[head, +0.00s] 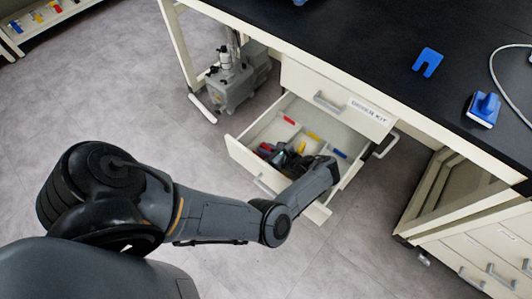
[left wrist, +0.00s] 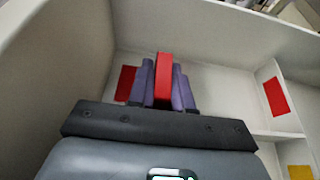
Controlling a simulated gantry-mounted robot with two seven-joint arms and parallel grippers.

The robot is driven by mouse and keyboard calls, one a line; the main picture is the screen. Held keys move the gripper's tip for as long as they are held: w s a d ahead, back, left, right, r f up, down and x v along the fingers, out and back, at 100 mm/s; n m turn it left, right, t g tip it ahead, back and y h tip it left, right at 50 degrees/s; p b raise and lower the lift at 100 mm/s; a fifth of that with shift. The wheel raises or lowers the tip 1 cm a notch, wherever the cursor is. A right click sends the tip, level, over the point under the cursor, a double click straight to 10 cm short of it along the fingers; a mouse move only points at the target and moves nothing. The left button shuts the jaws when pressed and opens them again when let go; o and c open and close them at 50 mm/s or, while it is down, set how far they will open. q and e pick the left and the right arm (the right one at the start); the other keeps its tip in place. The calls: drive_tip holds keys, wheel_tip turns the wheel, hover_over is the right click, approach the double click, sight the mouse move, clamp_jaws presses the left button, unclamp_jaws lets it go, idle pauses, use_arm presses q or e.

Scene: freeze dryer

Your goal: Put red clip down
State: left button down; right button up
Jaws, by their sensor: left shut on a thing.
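The red clip (left wrist: 164,77) is between the fingers of my left gripper (left wrist: 164,88) in the left wrist view, held upright inside an open drawer. The gripper is shut on it. In the head view my left gripper (head: 285,158) reaches down into the open drawer (head: 240,153), and the clip is hard to make out there. A red patch (left wrist: 126,82) lies on the drawer floor just left of the fingers. Whether the clip touches the floor cannot be told. My right gripper is not in view.
The drawer has dividers with a red label (left wrist: 275,96) and a yellow label (left wrist: 300,172); a blue one (head: 339,153) shows at right. A closed drawer (head: 345,105) and a black bench top (head: 380,40) overhang it.

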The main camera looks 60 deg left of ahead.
use_arm(q)
drive_tip(key=shift+f, duration=0.15)
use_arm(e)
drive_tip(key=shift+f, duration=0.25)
use_arm(q)
drive_tip(key=shift+f, duration=0.1)
